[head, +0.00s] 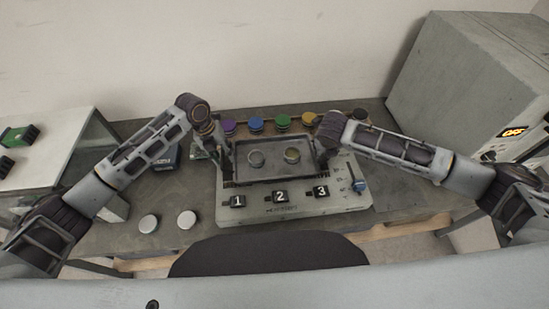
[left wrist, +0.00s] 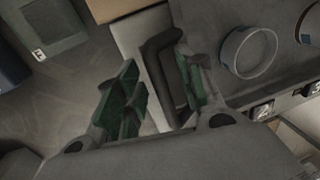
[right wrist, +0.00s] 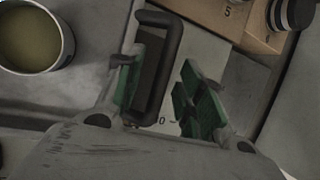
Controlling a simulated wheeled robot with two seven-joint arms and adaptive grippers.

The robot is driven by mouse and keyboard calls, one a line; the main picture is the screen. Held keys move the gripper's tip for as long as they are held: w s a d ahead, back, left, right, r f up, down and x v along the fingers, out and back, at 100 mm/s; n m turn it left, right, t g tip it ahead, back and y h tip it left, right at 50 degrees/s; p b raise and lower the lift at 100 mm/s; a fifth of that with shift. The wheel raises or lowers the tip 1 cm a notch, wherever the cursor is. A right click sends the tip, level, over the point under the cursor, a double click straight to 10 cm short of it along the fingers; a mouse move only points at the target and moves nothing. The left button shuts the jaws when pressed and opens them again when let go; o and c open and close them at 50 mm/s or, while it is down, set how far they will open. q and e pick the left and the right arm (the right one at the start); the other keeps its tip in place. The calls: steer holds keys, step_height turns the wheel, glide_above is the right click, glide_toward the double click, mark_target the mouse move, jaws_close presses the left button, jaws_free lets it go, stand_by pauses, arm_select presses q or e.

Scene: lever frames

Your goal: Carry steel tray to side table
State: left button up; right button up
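The dark steel tray (head: 274,170) sits over the white numbered panel on the workbench, with two small round cups (head: 256,158) (head: 292,155) in it. My left gripper (head: 224,152) is at the tray's left end. In the left wrist view its green-padded fingers are spread, with the tray's left handle (left wrist: 160,48) between them. My right gripper (head: 322,152) is at the right end. In the right wrist view its fingers are apart, with the right handle (right wrist: 172,50) between them. A pale side table (head: 52,118) stands at the left.
Green-and-black blocks (head: 18,135) lie on the side table. Two white-topped discs (head: 149,223) (head: 186,219) lie front left. A large grey box (head: 470,75) with a lit display stands right. A dark chair back (head: 268,254) is in front.

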arm_select(q)
steer(key=shift+c, duration=0.5)
arm_select(e)
steer(key=shift+c, duration=0.5)
arm_select(q)
jaws_close()
arm_select(e)
jaws_close()
